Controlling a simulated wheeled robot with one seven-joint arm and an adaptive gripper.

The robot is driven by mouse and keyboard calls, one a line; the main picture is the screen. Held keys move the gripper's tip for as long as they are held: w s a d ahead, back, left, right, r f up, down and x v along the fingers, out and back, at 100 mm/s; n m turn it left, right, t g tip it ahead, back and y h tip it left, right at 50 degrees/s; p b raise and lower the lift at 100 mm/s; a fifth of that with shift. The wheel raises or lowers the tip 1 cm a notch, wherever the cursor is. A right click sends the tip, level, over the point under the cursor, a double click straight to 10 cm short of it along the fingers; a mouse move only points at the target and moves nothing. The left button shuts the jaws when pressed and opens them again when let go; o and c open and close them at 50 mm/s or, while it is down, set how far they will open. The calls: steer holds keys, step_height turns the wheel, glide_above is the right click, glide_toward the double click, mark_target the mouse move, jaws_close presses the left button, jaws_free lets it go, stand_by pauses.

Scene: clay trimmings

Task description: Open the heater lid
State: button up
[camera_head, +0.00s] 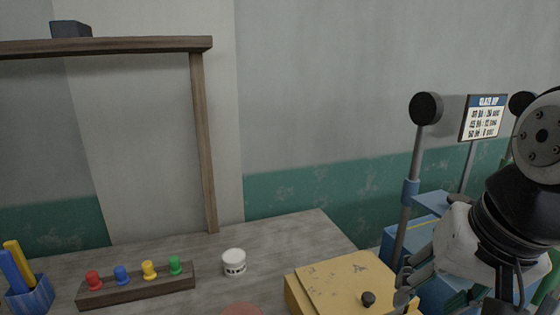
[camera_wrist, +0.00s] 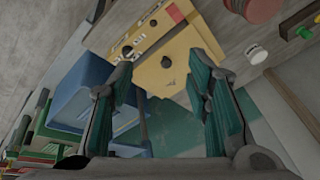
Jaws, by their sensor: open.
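The heater is a worn yellow box (camera_head: 292,295) at the table's front right, cut off by the bottom edge of the head view. Its flat yellow lid (camera_head: 335,275) lies level on top, with a small dark round knob (camera_head: 368,298). The box also shows in the wrist view (camera_wrist: 190,45), with dark lettering and a dark knob (camera_wrist: 166,61). My gripper (camera_head: 406,278) is at the right of the box in the head view, partly cut off. In the wrist view my gripper (camera_wrist: 163,80) is open and empty, its fingers apart on either side of the knob in the picture.
A blue machine (camera_head: 425,232) with a post stands right of the table, by a glaze sign (camera_head: 483,117). A white round pot (camera_head: 234,262), a rack with coloured pegs (camera_head: 140,285) and a blue holder (camera_head: 30,297) stand left. A wooden frame (camera_head: 204,140) rises behind.

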steer(key=s+n, duration=0.3)
steer(key=n+g+p, duration=0.2)
steer(key=n+g, duration=0.2)
steer(key=n, duration=1)
glide_above(369, 296)
step_height(369, 296, down, 5)
steer(key=shift+h, duration=0.4)
step_height(369, 296, down, 14)
steer(key=shift+r, duration=0.2)
jaws_close()
